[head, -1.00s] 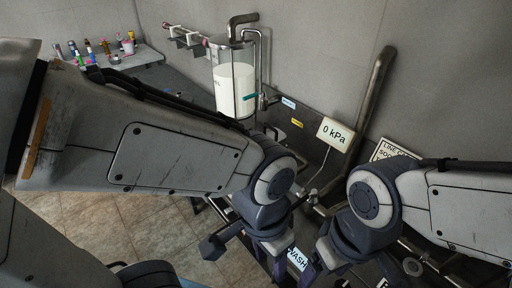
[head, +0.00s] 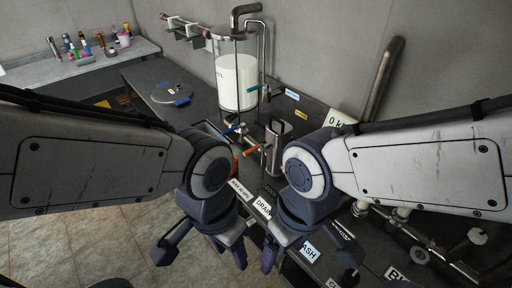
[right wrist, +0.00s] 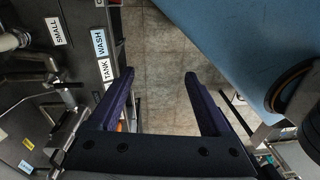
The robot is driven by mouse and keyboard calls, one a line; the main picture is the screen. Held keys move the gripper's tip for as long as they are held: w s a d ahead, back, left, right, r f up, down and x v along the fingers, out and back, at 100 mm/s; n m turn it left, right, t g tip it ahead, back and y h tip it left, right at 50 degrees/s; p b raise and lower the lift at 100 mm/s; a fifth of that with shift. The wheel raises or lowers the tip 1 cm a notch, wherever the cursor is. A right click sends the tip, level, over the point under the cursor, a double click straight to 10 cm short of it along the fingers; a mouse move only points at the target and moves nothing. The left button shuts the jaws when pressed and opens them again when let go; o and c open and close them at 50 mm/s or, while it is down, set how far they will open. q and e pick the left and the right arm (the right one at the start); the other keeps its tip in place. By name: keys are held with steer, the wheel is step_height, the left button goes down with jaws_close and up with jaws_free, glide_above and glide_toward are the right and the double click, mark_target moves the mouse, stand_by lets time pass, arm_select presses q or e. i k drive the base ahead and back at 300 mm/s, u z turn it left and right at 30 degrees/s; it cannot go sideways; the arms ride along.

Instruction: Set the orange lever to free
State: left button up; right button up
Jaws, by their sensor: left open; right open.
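An orange lever (head: 250,151) shows at the pipework below the glass tank, between my two arms in the head view. My left forearm and wrist are close to its left side in the picture. The markings for its positions cannot be read. My left gripper (head: 200,256) is open and empty, lower in the picture than the lever. My right gripper (head: 308,264) is open and empty, to the right of the left one; its spread fingers also show in the right wrist view (right wrist: 158,76), with tiled floor beyond them.
A glass tank (head: 236,82) of white liquid stands behind the lever, with a blue lever (head: 233,128) and a steel cup-like vessel (head: 275,140) nearby. A round lid (head: 172,93) lies on the dark counter. Bottles stand on the far-left shelf (head: 80,65). Pipes run at right.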

mark_target(256, 149)
steer(key=z, duration=0.05)
steer(key=k, duration=0.5)
steer(key=u, duration=1.2)
steer(key=i, duration=1.1)
steer(key=z, duration=2.65)
